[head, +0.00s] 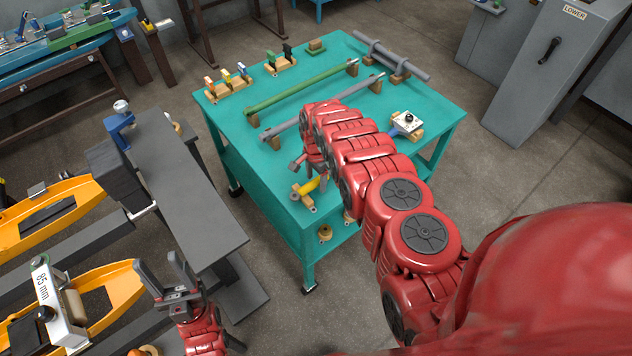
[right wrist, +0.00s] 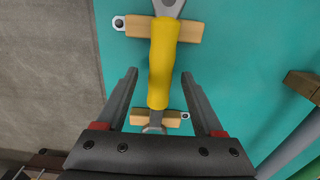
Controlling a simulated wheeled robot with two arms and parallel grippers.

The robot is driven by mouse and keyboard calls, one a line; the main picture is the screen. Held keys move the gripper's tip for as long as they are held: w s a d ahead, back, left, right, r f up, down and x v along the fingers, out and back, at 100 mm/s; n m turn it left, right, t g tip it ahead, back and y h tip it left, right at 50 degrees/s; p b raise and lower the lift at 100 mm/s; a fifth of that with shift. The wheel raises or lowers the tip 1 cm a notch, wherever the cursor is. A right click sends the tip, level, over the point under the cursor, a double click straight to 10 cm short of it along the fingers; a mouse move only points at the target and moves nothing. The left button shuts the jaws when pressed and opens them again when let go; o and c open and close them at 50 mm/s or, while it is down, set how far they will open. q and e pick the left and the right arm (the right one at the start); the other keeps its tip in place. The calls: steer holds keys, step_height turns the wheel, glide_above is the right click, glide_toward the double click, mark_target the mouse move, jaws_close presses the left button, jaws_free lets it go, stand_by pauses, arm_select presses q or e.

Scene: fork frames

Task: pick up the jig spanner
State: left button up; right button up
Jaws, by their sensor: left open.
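The jig spanner, with a yellow handle and grey metal ends, lies across two wooden blocks on the teal table. It shows in the head view (head: 309,187) at the table's near left part and in the right wrist view (right wrist: 163,62). My right gripper (right wrist: 160,75) is open, with one finger on each side of the lower handle in that view; contact cannot be told. In the head view my right arm partly hides that gripper and the spanner. My left gripper (head: 158,263) is open and empty at the lower left, beside the grey bench, far from the spanner.
The teal table (head: 262,178) also holds a green bar (head: 300,90), a grey bar (head: 285,126), a grey pipe (head: 392,56) and small tools on wooden blocks. The grey bench (head: 185,180) and yellow frames (head: 60,212) stand left. Floor shows between bench and table.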

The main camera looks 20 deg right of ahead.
jaws_close()
stand_by(1.2)
